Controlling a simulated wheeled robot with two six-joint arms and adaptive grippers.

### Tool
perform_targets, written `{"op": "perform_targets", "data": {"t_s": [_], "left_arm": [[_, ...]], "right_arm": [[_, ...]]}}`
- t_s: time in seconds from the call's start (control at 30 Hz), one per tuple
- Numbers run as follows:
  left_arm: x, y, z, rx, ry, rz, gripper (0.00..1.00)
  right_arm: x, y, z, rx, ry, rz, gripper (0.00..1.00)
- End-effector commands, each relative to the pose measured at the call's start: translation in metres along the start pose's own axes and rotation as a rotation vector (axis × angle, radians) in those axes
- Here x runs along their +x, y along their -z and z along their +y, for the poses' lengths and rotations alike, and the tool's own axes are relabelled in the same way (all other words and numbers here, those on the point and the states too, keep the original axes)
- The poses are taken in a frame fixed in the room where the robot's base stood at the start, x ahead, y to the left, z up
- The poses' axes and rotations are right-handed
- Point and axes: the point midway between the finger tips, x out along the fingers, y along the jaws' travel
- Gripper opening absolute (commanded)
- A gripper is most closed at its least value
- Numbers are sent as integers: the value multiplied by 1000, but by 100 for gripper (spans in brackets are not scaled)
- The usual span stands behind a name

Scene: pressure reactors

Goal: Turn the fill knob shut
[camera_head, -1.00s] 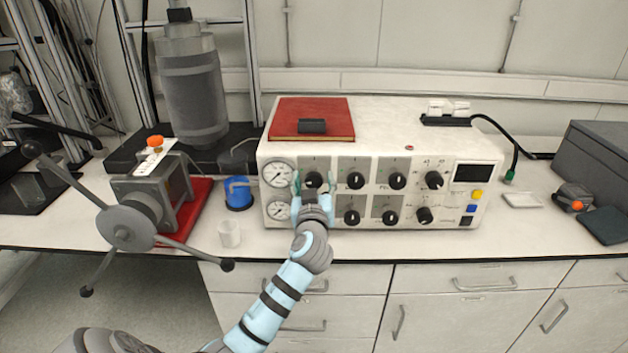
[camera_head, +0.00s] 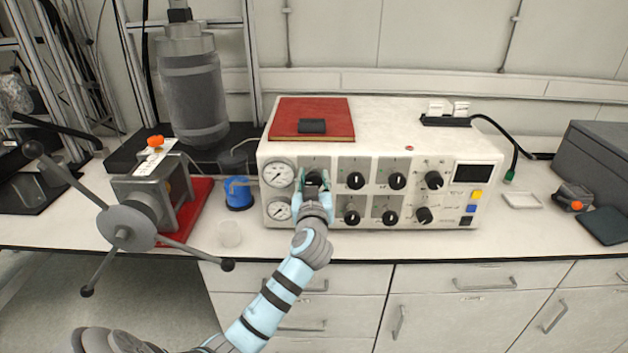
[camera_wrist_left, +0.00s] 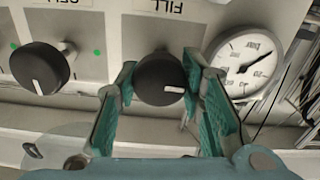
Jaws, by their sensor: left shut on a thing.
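The fill knob (camera_wrist_left: 160,80) is black with a white pointer mark, under the upside-down FILL label in the left wrist view. There the mark points to the right of the picture. My left gripper (camera_wrist_left: 160,86) has its two teal fingers on either side of the knob and is shut on it. In the head view my left gripper (camera_head: 315,182) is at the upper left knob of the white control panel (camera_head: 440,145) and hides most of that knob. My right gripper is in neither view.
Two round gauges (camera_head: 278,173) sit just left of the gripper. Several other black knobs (camera_head: 397,181) are to its right. A red book (camera_head: 335,112) lies on the panel's top.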

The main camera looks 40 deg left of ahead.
Motion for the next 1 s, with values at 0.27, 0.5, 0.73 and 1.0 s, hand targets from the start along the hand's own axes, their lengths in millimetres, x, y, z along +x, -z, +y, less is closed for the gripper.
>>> {"op": "perform_targets", "data": {"t_s": [0.27,0.5,0.73,1.0], "left_arm": [[0,1,0,153,2,-1,7],[0,1,1,367,1,-2,7],[0,1,1,586,1,-1,7],[0,1,2,843,1,-2,7]], "right_arm": [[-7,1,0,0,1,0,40],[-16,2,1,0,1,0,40],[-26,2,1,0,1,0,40],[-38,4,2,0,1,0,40]]}}
